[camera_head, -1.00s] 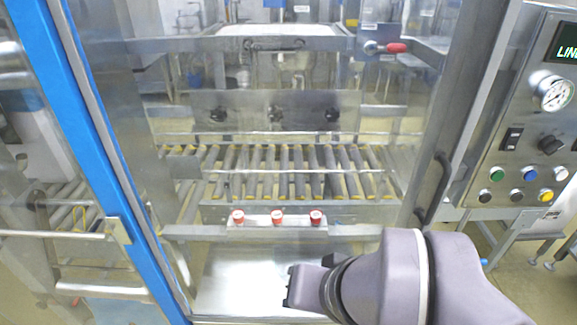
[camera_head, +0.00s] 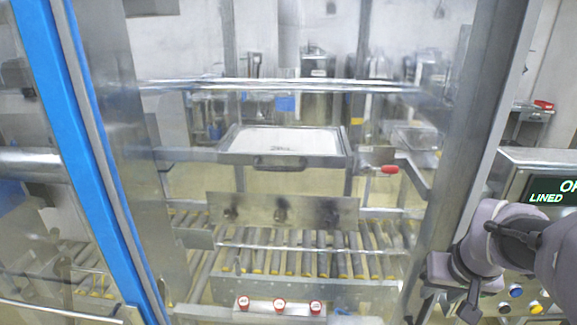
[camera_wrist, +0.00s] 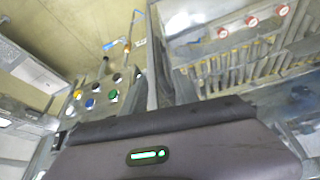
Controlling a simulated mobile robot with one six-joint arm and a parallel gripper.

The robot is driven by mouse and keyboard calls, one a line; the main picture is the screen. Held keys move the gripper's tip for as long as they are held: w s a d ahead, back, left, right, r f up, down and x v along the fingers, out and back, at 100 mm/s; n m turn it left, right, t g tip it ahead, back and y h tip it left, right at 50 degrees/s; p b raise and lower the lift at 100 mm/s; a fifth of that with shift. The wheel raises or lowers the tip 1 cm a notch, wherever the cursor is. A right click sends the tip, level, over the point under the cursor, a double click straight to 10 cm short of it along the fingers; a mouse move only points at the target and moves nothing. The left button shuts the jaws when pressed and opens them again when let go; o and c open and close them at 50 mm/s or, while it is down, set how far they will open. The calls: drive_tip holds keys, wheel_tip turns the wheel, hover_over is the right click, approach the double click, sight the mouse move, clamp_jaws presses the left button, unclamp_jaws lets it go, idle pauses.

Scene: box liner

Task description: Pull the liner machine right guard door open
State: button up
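The right guard door (camera_head: 465,130) is a large clear panel with a steel frame edge on its right side, beside the control box. It looks closed; no gap shows along its edge. Its dark handle, low on that edge, is at the bottom of the head view, where I cannot separate it clearly from my gripper's dark parts. My gripper (camera_head: 443,302) is at the lower right, close to the door edge and in front of the control box. Whether it touches the handle is unclear. In the wrist view the gripper body (camera_wrist: 180,150) fills the bottom and its fingertips are hidden.
The control box (camera_head: 540,170) with a lit display stands just right of the door; its coloured buttons (camera_wrist: 92,95) show in the wrist view. A blue post (camera_head: 75,150) runs down the left. Behind the panel are rollers (camera_head: 290,250) and a red-tipped lever (camera_head: 388,169).

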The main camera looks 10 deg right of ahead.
sight(423, 307)
drive_tip(key=b+x, duration=0.3)
drive_tip(key=x, duration=0.9)
drive_tip(key=shift+w+d+f, duration=0.1)
drive_tip(key=shift+w+f, duration=0.05)
clamp_jaws()
idle(0.8)
